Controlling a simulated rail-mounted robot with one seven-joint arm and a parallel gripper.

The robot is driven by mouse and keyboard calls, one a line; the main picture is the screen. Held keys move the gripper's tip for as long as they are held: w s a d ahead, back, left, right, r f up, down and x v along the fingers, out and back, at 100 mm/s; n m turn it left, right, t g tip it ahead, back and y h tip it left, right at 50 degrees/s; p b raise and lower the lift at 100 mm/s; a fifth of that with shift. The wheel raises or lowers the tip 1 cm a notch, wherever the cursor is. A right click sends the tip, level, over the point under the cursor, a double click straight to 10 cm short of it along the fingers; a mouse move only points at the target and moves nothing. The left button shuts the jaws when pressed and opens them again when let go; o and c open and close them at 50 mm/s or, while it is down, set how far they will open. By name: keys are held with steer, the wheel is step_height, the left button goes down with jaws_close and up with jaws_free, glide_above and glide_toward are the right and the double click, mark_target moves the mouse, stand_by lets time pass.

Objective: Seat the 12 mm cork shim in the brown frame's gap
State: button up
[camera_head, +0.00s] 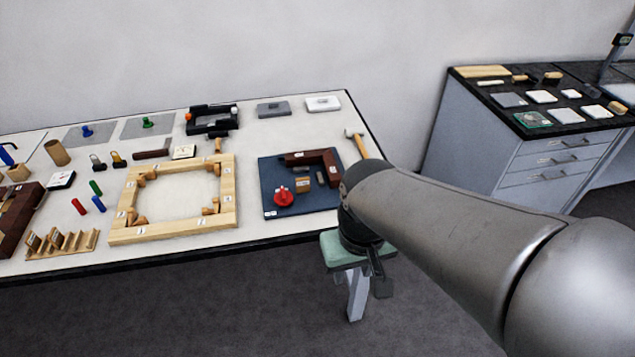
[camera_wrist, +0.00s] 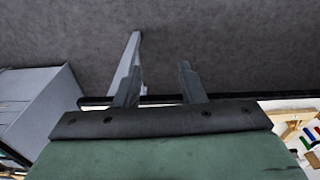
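A dark brown frame (camera_head: 16,222) lies at the left end of the table, cut off by the picture edge; its gap is not clearly visible. Beside it, a light wooden rack (camera_head: 75,247) holds several small brown and tan pieces (camera_head: 34,241). I cannot tell which, if any, is the 12 mm cork shim, as the labels are too small. My gripper (camera_wrist: 156,75) is open in the wrist view, with nothing between its fingers and the grey floor behind them. In the head view it hangs past the table's front right edge, far right of the rack and brown frame.
A large pale wooden frame (camera_head: 172,236) lies mid-table, between the rack and a blue board (camera_head: 270,178) with brown corner pieces and a red knob. A hammer (camera_head: 358,145) lies near the right edge. A grey drawer cabinet (camera_head: 490,155) stands at right.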

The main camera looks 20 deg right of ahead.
stand_by(0.3)
steer(key=r+n+b, duration=0.2)
steer(key=n+b, duration=0.4)
steer(key=n, duration=1.1)
glide_above(303, 179)
steer(key=shift+g, duration=0.4)
step_height(303, 179, down, 12)
steer(key=shift+s+r+p, duration=0.15)
steer(key=shift+r+p, duration=0.05)
steer(key=shift+p, duration=0.15)
steer(key=shift+w+f+p, duration=0.15)
steer(key=shift+f+p, duration=0.2)
steer(key=shift+f, duration=1)
steer(key=shift+w+f+p, duration=0.1)
steer(key=shift+f+p, duration=0.2)
steer(key=shift+f, duration=1)
jaws_close()
